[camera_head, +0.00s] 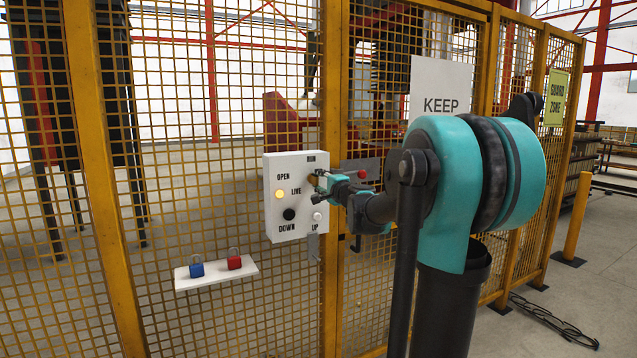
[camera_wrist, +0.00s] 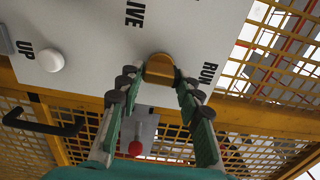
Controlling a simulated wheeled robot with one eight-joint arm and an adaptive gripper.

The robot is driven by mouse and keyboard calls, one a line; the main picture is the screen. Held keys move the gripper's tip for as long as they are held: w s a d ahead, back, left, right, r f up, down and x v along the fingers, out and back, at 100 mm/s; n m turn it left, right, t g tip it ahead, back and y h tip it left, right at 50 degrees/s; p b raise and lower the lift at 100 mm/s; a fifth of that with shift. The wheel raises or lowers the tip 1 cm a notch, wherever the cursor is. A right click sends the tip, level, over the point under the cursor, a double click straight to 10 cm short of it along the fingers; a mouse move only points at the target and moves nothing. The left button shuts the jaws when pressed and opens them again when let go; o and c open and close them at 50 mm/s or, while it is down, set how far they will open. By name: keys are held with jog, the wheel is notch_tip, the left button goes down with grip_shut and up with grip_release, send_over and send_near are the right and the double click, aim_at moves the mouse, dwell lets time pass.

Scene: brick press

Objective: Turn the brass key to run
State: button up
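The brass key (camera_wrist: 160,68) sits in the white control panel (camera_head: 268,205), beside the black word RUN in the wrist view. My gripper (camera_wrist: 160,76) reaches the panel from the right in the head view, just below RUN. In the wrist view its two green fingers stand on either side of the key head, and their tips appear to touch its edges. The key's shaft and slot are hidden. In the head view my gripper (camera_head: 317,182) covers most of the key.
The panel has a lit yellow lamp (camera_head: 280,194), a black button (camera_head: 289,214) and a white button (camera_head: 317,216). A small shelf (camera_head: 216,276) holds a blue padlock (camera_head: 196,267) and a red padlock (camera_head: 234,259). Yellow mesh fencing stands behind.

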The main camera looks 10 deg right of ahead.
jog(key=o, duration=0.4)
jog(key=v, duration=1.2)
jog(key=s+a+f+n+g+y, duration=0.1)
jog(key=s+a+f+n+g, duration=0.4)
jog(key=f, duration=0.5)
jog(key=s+a+f+n+g, duration=0.2)
jog(key=s+a+f+n, duration=0.4)
jog(key=f, duration=0.5)
jog(key=s+d+f+n+g+h, duration=0.1)
jog(key=s+d+f+g+h, duration=0.2)
jog(key=s+d+f, duration=0.2)
jog(key=s+d+f+n+g+h, duration=0.2)
jog(key=s+d+f, duration=0.3)
jog(key=s+f, duration=0.7)
jog(key=shift+s+d+f+n+g+h, duration=0.3)
jog(key=shift+s+g+h, duration=0.2)
jog(key=shift+s+h, duration=0.35)
